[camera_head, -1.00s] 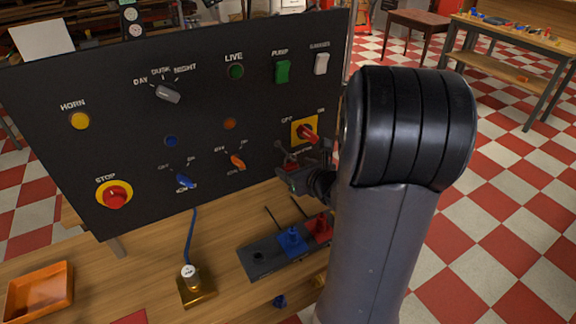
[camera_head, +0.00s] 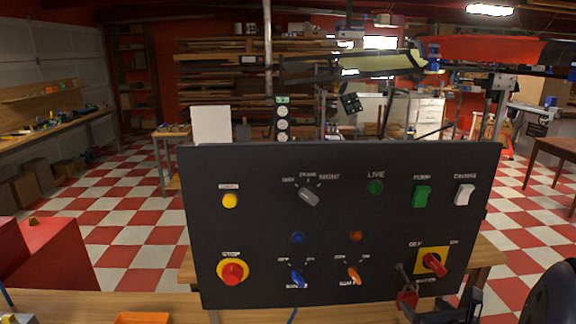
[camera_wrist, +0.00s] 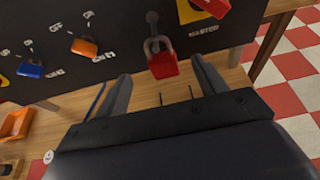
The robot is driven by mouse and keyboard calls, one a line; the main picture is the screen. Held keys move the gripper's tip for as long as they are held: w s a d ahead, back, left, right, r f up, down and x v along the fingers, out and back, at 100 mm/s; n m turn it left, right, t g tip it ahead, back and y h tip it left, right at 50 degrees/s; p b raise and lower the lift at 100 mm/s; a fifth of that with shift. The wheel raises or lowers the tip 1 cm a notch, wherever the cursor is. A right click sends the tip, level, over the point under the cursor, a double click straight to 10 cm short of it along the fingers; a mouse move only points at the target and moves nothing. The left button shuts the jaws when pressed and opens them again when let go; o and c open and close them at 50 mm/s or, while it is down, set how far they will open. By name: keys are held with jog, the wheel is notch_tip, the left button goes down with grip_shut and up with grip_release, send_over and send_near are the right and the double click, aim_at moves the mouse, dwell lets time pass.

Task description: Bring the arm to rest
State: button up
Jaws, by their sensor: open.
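My gripper (camera_head: 446,304) is at the bottom right of the head view, in front of the lower right part of the black panel (camera_head: 330,225). In the wrist view my gripper (camera_wrist: 165,80) has its two fingers spread apart, with nothing held between them. A red padlock (camera_wrist: 163,64) hangs from a grey shackle on the panel just beyond the fingertips, with a gap on each side. The padlock also shows in the head view (camera_head: 407,299), left of the gripper. Part of my arm shows at the lower right corner.
The panel carries a red handle on a yellow plate (camera_head: 433,263) above the gripper, a red stop button (camera_head: 232,272), and several knobs and lamps. An orange tray (camera_head: 143,318) sits on the wooden bench at lower left. Checkered floor is open at right.

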aim_at(409, 293)
jog(key=x, duration=0.9)
jog(key=shift+w+f+p, duration=0.15)
jog(key=shift+f+p, duration=0.15)
